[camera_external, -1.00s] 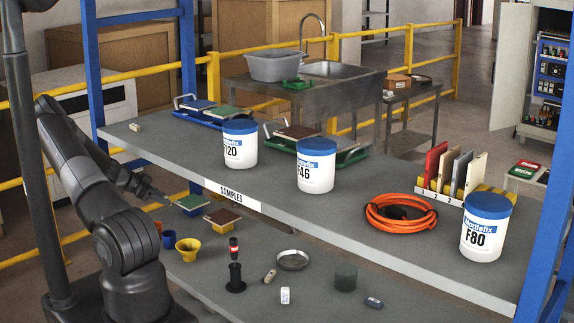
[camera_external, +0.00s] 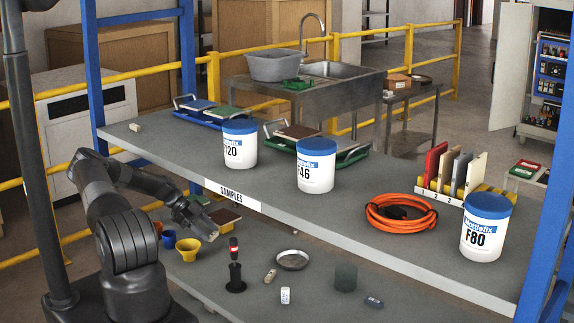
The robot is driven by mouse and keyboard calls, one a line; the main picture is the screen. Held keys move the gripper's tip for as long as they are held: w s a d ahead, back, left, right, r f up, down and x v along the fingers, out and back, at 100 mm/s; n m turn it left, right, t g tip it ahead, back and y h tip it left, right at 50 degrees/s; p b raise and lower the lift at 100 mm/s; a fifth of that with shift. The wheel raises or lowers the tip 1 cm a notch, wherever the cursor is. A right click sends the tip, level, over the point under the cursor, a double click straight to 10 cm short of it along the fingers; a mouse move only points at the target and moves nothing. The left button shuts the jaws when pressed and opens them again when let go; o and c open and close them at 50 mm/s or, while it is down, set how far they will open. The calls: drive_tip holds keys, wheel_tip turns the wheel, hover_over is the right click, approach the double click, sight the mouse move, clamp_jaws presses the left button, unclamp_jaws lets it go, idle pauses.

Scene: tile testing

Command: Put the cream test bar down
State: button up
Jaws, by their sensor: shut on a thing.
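My gripper (camera_external: 207,231) is over the lower shelf, pointing down and to the right, just above the yellow funnel-like cup and in front of the brown tile block. It is shut on the cream test bar (camera_external: 213,236), of which only a small pale bit shows at the fingertips. The fingers hide the rest of the bar. I cannot tell whether the bar touches anything below. A similar small beige bar (camera_external: 270,276) lies on the lower shelf (camera_external: 325,300), and a pale block (camera_external: 136,127) lies on the upper shelf.
A yellow cup (camera_external: 188,249), a black stamp-like tool (camera_external: 235,270), a round metal dish (camera_external: 292,260), a white block (camera_external: 285,295), a dark cylinder (camera_external: 345,277) and a dark blue block (camera_external: 374,302) stand on the lower shelf.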

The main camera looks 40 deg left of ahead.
drive_tip(key=shift+f, duration=1.65)
drive_tip(key=shift+f, duration=0.1)
drive_tip(key=o, duration=0.7)
drive_tip(key=v, duration=1.2)
